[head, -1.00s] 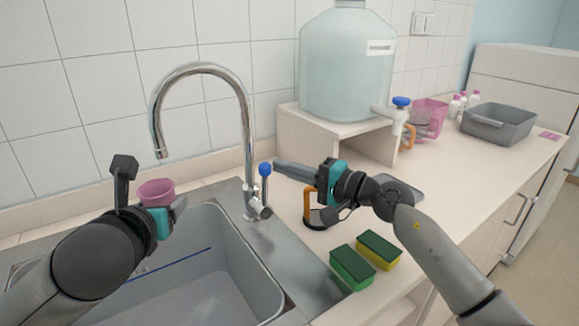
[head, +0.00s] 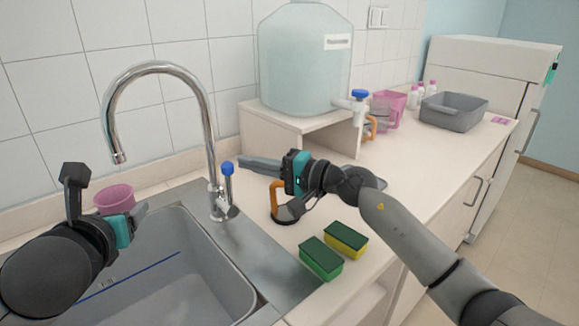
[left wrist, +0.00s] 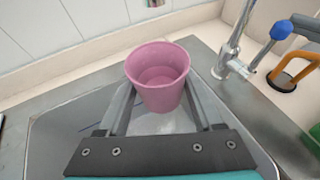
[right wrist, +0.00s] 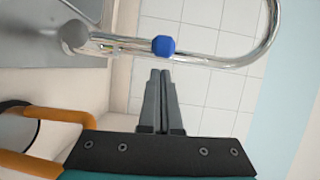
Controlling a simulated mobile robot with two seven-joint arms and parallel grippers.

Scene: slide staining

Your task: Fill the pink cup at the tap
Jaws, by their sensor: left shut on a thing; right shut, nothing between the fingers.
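The pink cup (head: 114,199) is upright above the sink's back left part, in the left of the head view. My left gripper (head: 110,212) is shut on it, with one finger on each side, as the left wrist view of the cup (left wrist: 160,82) shows. The spout end of the chrome tap (head: 118,158) hangs just above the cup in the head view. No water stream shows, and I cannot tell whether the cup holds water. My right gripper (head: 240,163) is shut and empty, its tips close beside the blue-topped tap lever (head: 228,168); contact is unclear.
The grey sink (head: 240,290) lies below the cup. An orange-handled item (head: 276,198) stands under my right gripper. Two green and yellow sponges (head: 321,258) lie in front of it. A large water container (head: 305,70) sits on a white stand (head: 268,132) behind.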

